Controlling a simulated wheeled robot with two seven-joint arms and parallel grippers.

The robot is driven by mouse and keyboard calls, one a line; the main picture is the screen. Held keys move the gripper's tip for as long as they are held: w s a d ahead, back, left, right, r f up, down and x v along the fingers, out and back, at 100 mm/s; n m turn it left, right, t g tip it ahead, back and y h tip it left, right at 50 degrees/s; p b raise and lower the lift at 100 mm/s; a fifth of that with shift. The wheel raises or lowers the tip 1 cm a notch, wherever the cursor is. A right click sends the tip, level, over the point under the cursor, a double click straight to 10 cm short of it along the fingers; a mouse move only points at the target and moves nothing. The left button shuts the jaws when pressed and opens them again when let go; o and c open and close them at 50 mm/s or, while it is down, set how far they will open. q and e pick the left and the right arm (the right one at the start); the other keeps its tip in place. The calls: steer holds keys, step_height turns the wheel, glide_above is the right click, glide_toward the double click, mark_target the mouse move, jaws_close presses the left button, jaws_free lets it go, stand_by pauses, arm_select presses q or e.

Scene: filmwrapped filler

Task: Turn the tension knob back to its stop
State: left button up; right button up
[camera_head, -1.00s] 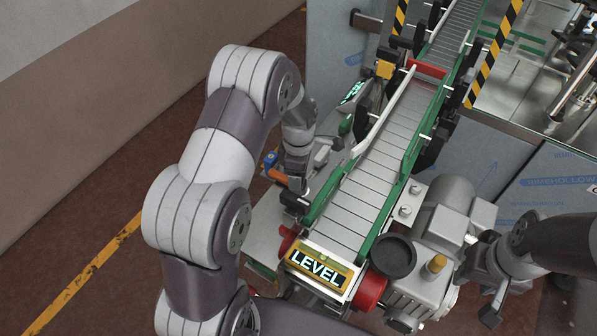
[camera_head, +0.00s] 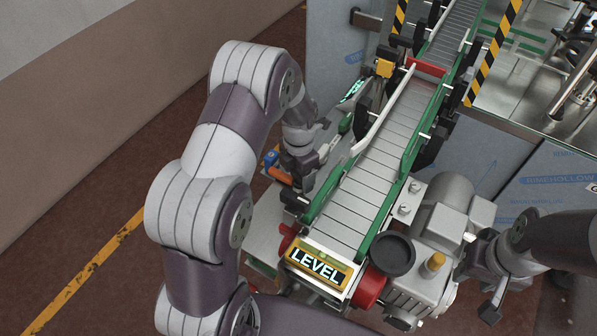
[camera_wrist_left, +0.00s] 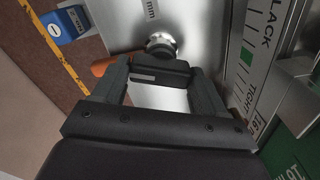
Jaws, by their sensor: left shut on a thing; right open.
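The tension knob (camera_wrist_left: 160,72) is a dark bar-shaped piece with a pale strip on it, below a round silver metal part (camera_wrist_left: 160,43) in the left wrist view. My left gripper (camera_wrist_left: 160,82) has its two fingers on either side of the knob and is shut on it. In the head view my left gripper (camera_head: 302,184) is at the conveyor's left side, where its wrist hides most of the knob. My right gripper (camera_head: 478,290) is open and empty at the right.
The conveyor (camera_head: 365,190) with green side rails runs up the middle, with a "LEVEL" sign (camera_head: 318,267) at its near end. A grey motor (camera_head: 448,205) stands right of it. An orange handle (camera_head: 279,176) and a blue part (camera_head: 270,158) lie close to my left gripper.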

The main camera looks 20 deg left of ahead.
arm_select(q)
steer(key=shift+w+r+n, duration=0.15)
steer(key=shift+w+n, duration=0.05)
steer(key=shift+n, duration=0.4)
steer(key=o, duration=0.9)
steer(key=shift+o, duration=0.3)
steer(key=shift+s, duration=0.1)
step_height(320, 180, up, 13)
steer(key=b, duration=0.2)
steer(key=shift+f, duration=0.2)
